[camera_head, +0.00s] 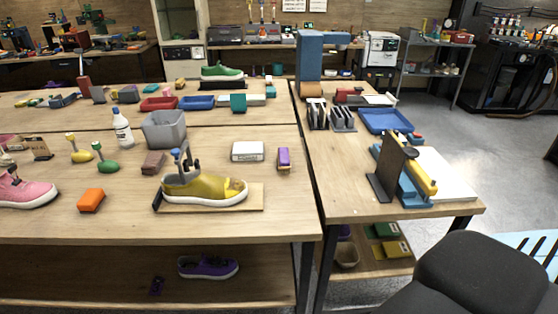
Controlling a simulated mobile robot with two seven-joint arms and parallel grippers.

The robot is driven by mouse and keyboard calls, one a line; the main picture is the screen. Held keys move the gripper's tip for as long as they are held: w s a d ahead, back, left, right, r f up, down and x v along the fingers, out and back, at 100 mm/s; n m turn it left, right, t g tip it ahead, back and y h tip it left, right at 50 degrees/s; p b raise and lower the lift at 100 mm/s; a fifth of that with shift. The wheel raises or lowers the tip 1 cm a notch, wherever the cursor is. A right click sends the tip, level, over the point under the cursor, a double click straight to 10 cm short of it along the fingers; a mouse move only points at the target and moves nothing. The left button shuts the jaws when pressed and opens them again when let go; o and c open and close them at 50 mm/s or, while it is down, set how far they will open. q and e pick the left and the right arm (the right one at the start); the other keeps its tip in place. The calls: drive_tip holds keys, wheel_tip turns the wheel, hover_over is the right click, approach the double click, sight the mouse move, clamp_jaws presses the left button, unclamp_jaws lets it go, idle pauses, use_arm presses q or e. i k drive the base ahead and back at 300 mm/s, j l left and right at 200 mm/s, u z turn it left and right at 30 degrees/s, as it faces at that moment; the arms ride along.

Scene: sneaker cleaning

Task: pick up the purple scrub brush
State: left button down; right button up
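A small purple block-shaped item (284,158) with an orange-yellow part lies near the right edge of the front wooden table; it looks like the purple scrub brush. It is upright to the view, apart from its neighbours, with bare wood around it. A white box (248,151) lies to its left. Neither of my grippers is in view, and nothing touches the purple item.
A yellow sneaker (205,189) sits on a wooden board left of the purple item. A grey bin (164,129), white bottle (122,128) and orange block (91,200) stand further left.

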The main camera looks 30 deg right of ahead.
sight(284, 152)
drive_tip(key=k+l+u, duration=0.1)
drive_tip(key=l, duration=0.35)
drive_tip(key=k+l+u, duration=0.15)
drive_tip(key=k+l, duration=0.3)
drive_tip(key=l, duration=0.15)
drive_tip(key=k+l, duration=0.15)
drive_tip(key=l, duration=0.15)
drive_tip(key=k+l, duration=0.15)
drive_tip(key=l, duration=0.15)
